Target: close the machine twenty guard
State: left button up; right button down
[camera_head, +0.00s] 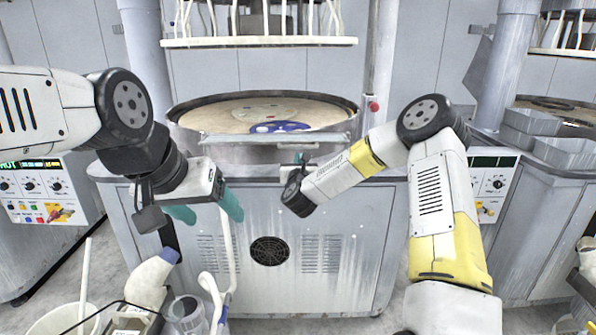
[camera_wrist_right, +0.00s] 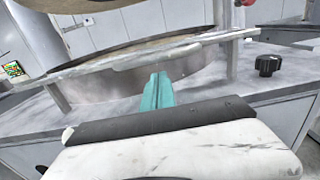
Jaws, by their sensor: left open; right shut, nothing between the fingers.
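The polishing machine (camera_head: 340,225) stands in front of me, with a round platen basin (camera_head: 200,112) on top. A pale bar (camera_head: 275,138), which looks like the guard's edge, runs across the basin's front. The bar also spans the right wrist view (camera_wrist_right: 130,65). My right gripper (camera_head: 299,158) is shut and empty, low in front of the bar; its teal fingers (camera_wrist_right: 158,82) point at the bar, and I cannot tell whether they touch. My left gripper (camera_head: 207,210) is open and empty before the machine's front panel. No machine number is legible.
A white rack with hoses (camera_head: 258,42) hangs above the basin. A red button (camera_head: 374,106) is on the right post. A dark knob (camera_wrist_right: 268,65) sits at the right. Buckets and bottles (camera_head: 150,280) stand at the lower left. Grey trays (camera_head: 530,127) lie at the right.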

jog(key=shift+w+r, duration=0.1)
jog(key=shift+r, duration=0.4)
